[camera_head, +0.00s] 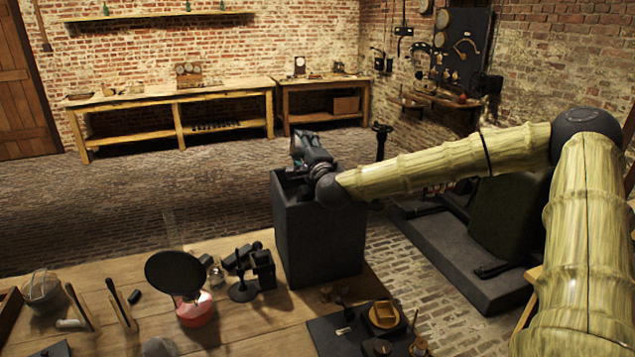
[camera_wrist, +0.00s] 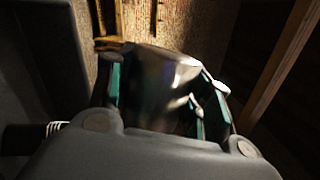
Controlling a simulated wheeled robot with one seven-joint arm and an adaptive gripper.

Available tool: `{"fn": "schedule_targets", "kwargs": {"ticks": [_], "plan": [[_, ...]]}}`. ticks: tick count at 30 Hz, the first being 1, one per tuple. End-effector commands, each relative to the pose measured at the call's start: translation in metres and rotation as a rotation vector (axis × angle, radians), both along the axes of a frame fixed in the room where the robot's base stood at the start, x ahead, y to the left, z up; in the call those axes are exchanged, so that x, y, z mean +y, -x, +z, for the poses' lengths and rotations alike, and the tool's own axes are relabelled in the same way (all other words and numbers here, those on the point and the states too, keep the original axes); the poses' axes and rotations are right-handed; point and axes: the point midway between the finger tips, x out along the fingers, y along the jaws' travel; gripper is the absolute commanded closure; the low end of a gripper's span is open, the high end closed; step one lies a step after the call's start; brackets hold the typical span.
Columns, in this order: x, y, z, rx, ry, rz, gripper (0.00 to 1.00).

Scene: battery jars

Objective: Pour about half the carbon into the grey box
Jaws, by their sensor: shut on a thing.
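The grey box (camera_head: 320,235) is a tall, dark, open-topped box at the back edge of the near table in the head view. My gripper (camera_head: 307,148) is over the box's opening, at the end of my arm reaching in from the right. In the wrist view my gripper (camera_wrist: 160,95) is shut on a dark, shiny, rounded vessel (camera_wrist: 158,72), between green-lined fingers. The vessel looks tilted. In the head view my gripper mostly hides it. The carbon cannot be made out in either view, and the inside of the box is largely hidden.
A round black disc (camera_head: 174,272) on a red base and a small black stand (camera_head: 242,290) are left of the box. A dark tray (camera_head: 345,330) with small items lies in front. A black machine base (camera_head: 460,245) stands on the floor at right.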

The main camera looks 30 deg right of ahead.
Motion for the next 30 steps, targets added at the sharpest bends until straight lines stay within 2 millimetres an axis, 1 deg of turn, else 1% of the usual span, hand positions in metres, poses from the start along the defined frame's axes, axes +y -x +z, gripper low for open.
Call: {"fn": "schedule_targets", "kwargs": {"ticks": [30], "plan": [[-0.0025, 0.0009, 0.0023, -0.023, -0.064, 0.0, 0.75]]}}
